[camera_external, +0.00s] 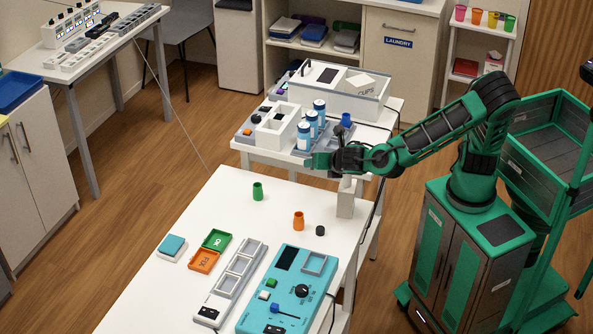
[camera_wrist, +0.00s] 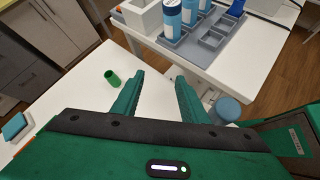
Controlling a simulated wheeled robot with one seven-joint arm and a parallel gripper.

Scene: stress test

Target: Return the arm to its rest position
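My arm (camera_external: 435,132) reaches out to the left from my green base, over the gap between the two tables. My gripper (camera_external: 311,163) is above the far edge of the front white table. In the wrist view my gripper (camera_wrist: 160,85) has its two green fingers spread apart, with nothing between them but the table surface. A green cup (camera_wrist: 112,78) stands to the left of the fingers, apart from them; it also shows in the external view (camera_external: 258,191).
Blue-white canisters (camera_external: 303,136) stand in a grey tray just behind my gripper. A pale post (camera_external: 345,203) stands below my wrist. An orange cup (camera_external: 298,221), a black knob (camera_external: 320,230) and a teal panel (camera_external: 287,290) are on the front table (camera_external: 215,210).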

